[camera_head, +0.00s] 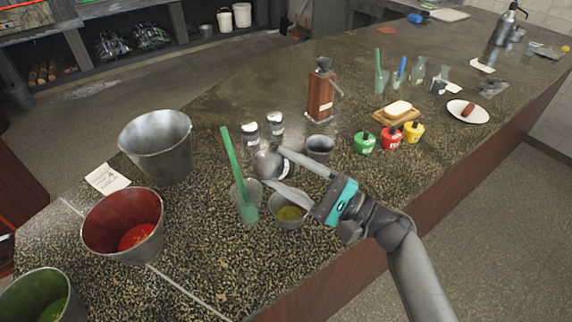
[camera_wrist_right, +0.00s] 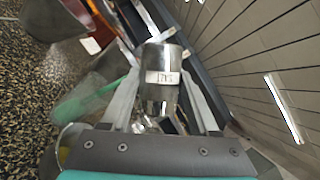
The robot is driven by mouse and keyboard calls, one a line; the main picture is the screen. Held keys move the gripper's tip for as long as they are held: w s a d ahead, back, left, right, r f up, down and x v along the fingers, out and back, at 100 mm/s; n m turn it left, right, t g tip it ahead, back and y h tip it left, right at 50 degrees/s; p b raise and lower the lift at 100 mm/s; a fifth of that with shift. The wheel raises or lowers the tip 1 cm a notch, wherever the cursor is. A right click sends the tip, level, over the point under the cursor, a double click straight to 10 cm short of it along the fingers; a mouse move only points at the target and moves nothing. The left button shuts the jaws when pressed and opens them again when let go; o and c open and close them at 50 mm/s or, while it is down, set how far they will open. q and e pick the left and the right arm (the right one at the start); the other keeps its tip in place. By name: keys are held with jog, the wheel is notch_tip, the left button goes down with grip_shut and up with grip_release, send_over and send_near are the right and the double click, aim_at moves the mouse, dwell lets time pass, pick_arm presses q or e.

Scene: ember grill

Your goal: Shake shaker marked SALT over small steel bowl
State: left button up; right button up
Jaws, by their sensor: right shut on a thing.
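My right gripper (camera_head: 273,167) reaches in from the lower right and is shut on a steel-and-glass shaker (camera_head: 267,162). In the right wrist view the shaker (camera_wrist_right: 162,95) sits between the two fingers, with a pale label facing the camera; its lettering is too blurred to read. A small steel bowl (camera_head: 287,221) with yellow contents stands below and slightly right of the held shaker. Another small steel cup (camera_head: 320,148) stands to the right, past the fingers. Two more labelled shakers (camera_head: 250,134) and (camera_head: 276,124) stand upright behind. My left gripper is not in view.
A glass (camera_head: 244,212) with a green-handled tool stands close left of the bowl. A large steel bucket (camera_head: 157,150) and red-lined bucket (camera_head: 121,225) stand further left. Green, red and yellow pots (camera_head: 388,138) are to the right. A brown bottle (camera_head: 321,92) stands behind.

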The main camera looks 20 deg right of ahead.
notch_tip(320, 180, down, 7)
jog(key=b, duration=0.5)
jog(key=shift+r, duration=0.15)
notch_tip(320, 180, up, 4)
jog(key=p, duration=0.3)
jog(key=shift+r, duration=0.2)
jog(key=shift+f, duration=0.1)
notch_tip(320, 180, down, 4)
jog(key=shift+f, duration=0.1)
jog(key=shift+r, duration=2.2)
